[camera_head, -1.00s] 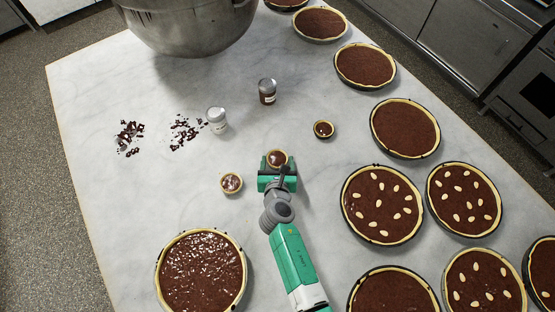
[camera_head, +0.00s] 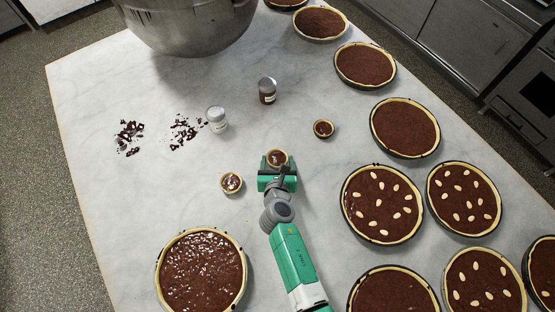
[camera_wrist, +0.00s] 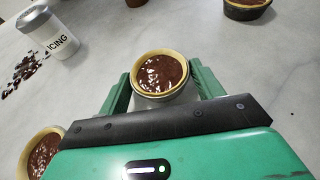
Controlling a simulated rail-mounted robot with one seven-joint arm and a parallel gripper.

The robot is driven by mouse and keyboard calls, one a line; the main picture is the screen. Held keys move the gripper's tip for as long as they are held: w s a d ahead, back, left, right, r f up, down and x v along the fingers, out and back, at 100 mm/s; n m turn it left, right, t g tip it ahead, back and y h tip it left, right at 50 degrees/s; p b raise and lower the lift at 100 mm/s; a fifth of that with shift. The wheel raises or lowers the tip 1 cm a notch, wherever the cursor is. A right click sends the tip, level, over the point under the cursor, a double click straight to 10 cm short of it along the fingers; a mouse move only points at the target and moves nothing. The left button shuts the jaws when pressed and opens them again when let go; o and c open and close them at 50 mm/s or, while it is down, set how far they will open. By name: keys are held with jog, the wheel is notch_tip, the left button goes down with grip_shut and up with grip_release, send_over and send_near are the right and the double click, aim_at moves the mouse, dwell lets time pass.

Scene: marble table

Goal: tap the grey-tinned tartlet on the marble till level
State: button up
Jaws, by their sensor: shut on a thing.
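The grey-tinned tartlet (camera_head: 277,156) has a pale crust and glossy dark chocolate filling. In the wrist view its grey tin (camera_wrist: 162,100) shows below the crust, between the two green fingers. My gripper (camera_head: 277,164) is shut on this tin, one finger on each side; it also shows in the wrist view (camera_wrist: 161,82). The tartlet looks upright. I cannot tell whether its base touches the marble table (camera_head: 180,215) or hangs just above it. The filling shows bright glints, and I cannot tell if it is level.
A second small tartlet (camera_head: 231,183) stands close left of my gripper. A dark-tinned tartlet (camera_head: 323,129) is beyond, to the right. An icing shaker (camera_head: 217,120), a brown jar (camera_head: 267,91) and chocolate bits (camera_head: 186,132) lie farther back. Large tarts (camera_head: 382,205) line the right.

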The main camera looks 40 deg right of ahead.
jog(key=o, duration=1.1)
jog(key=p+v, duration=0.2)
jog(key=v, duration=0.6)
